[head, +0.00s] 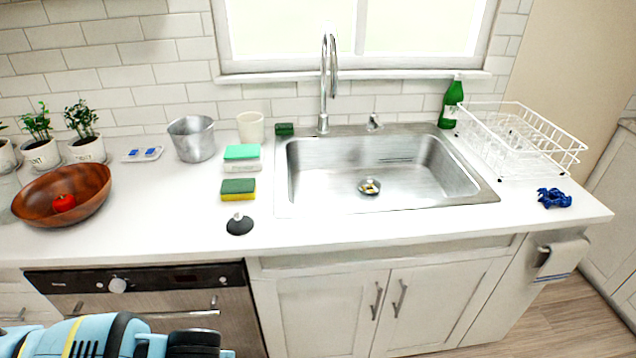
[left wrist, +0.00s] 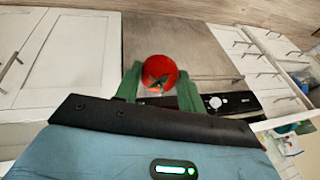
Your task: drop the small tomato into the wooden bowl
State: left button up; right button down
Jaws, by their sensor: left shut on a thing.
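In the left wrist view my left gripper (left wrist: 158,82) has its green fingers shut on a small red tomato (left wrist: 159,72) with a green stem, held in front of the cabinets. In the head view only my blue left arm shows at the bottom left; its fingers and the held tomato are hidden there. The brown wooden bowl (head: 92,178) stands at the left of the white counter. Another red tomato (head: 64,203) lies inside the bowl. My right gripper is in neither view.
Potted plants (head: 84,133) stand behind the bowl, and a metal pot (head: 192,139) is to its right. Sponges (head: 238,189) and a black stopper (head: 239,225) lie left of the sink (head: 390,165). The counter between bowl and stopper is clear. A dishwasher-like appliance (head: 150,300) is below.

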aim_at(77, 199)
jog(key=j, duration=0.55)
jog(key=i+j+u, duration=0.15)
jog(key=j, duration=0.95)
jog(key=i+j+u, duration=0.1)
jog(key=j, duration=0.45)
